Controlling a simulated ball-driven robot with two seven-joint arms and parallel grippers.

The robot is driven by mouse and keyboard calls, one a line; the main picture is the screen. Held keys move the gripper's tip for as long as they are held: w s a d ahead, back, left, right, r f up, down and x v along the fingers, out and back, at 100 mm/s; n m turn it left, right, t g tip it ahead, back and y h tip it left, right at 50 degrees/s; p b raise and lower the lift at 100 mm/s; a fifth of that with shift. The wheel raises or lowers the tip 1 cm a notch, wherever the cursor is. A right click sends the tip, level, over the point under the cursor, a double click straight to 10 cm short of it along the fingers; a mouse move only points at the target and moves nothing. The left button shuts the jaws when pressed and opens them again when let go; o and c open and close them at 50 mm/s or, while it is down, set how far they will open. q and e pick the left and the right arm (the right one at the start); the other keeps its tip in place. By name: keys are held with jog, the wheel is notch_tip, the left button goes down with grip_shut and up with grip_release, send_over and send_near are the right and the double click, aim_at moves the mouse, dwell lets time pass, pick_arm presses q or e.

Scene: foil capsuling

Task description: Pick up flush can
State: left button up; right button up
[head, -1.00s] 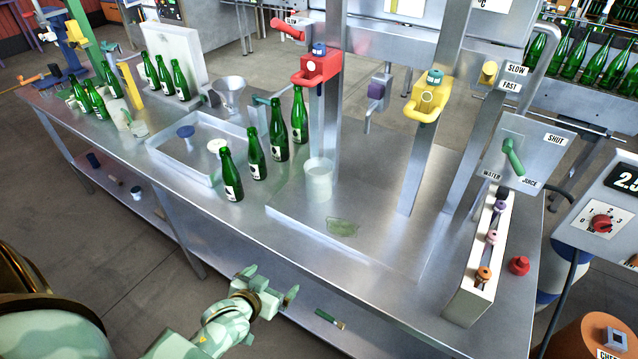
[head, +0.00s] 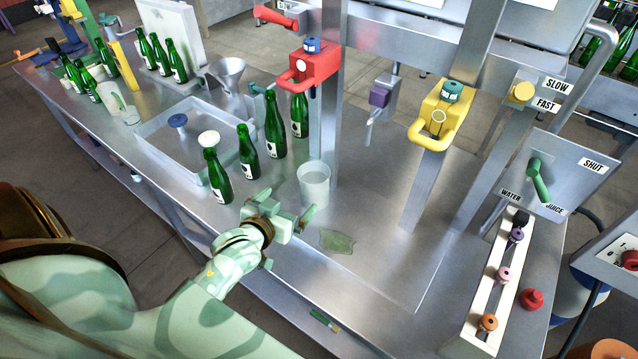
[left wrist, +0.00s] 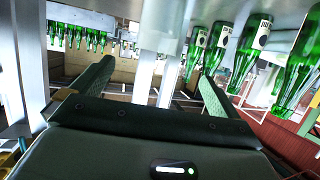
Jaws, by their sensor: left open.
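The flush can, a pale translucent cup (head: 314,184), stands upright on the steel worktop below the red tap (head: 310,68). My left gripper (head: 290,207) is open and empty, just in front and to the left of the can, apart from it. In the left wrist view the picture is upside down, and the pale can (left wrist: 165,27) shows ahead between the two open fingers. My right gripper is not in view.
Green bottles (head: 247,154) stand in a row left of the can, close to my left arm. A green wet patch (head: 336,241) lies in front of the can. A steel tray (head: 152,148) is to the left. A steel post (head: 327,120) rises behind the can.

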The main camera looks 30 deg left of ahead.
aim_at(306, 184)
pick_arm(q)
jog(key=b+x, duration=0.1)
jog(key=x, duration=0.8)
jog(key=shift+w+f, duration=0.15)
jog(key=shift+w, duration=0.45)
jog(key=x, duration=0.1)
jog(key=b+x, duration=0.1)
jog(key=x, duration=0.2)
jog(key=shift+w+d, duration=0.25)
jog(key=shift+w, duration=0.2)
jog(key=shift+s, duration=0.15)
jog(key=shift+c, duration=0.7)
jog(key=c, duration=1.2)
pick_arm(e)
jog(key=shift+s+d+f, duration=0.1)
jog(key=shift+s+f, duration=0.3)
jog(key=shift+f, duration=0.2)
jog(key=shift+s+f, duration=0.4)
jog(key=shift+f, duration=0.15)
